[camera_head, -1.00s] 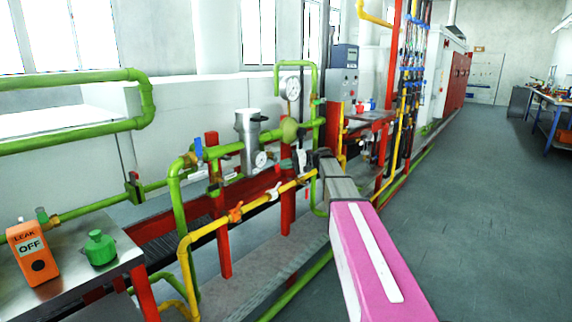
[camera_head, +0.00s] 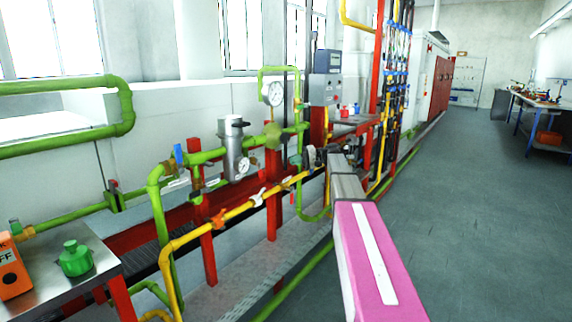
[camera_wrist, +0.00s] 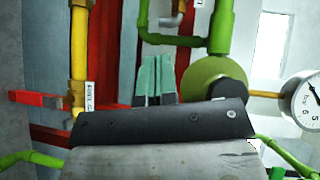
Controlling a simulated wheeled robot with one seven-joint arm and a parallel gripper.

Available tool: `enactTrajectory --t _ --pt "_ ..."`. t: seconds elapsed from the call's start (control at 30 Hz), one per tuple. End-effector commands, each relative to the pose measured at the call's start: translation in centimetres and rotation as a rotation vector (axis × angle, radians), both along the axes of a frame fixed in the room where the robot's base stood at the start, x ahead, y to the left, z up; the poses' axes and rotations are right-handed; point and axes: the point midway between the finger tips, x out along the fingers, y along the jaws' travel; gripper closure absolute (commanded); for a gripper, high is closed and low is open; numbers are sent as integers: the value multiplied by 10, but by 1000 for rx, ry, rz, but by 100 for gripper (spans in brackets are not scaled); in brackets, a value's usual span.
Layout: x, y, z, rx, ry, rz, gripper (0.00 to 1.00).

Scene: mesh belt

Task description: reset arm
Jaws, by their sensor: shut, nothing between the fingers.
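My arm reaches out from the lower right of the head view, with its pink and grey links over the pipework. My gripper (camera_wrist: 155,80) shows in the wrist view as two green fingers side by side, shut with nothing held. Behind the fingers are green pipes (camera_wrist: 225,30), a round green fitting (camera_wrist: 212,78) and red and grey bars. In the head view the gripper end is small and partly hidden beyond the grey link, near the pipes, so I cannot tell whether it touches them.
A yellow pipe (camera_head: 190,236), a grey metal cylinder (camera_head: 234,150) and a pressure gauge (camera_head: 272,92) stand along the rig. An orange box (camera_head: 12,268) and a green knobbed fitting (camera_head: 75,259) sit on the metal table (camera_head: 100,262). The floor (camera_head: 470,220) at right is clear.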

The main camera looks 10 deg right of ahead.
Motion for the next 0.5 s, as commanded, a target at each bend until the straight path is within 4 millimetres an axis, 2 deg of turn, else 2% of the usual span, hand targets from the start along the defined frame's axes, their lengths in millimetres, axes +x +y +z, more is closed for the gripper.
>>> enactTrajectory --t 0.17,0.5 --pt "0 -6 1 0 0 0 100" --pt "-4 -4 -4 -10 6 -2 100"
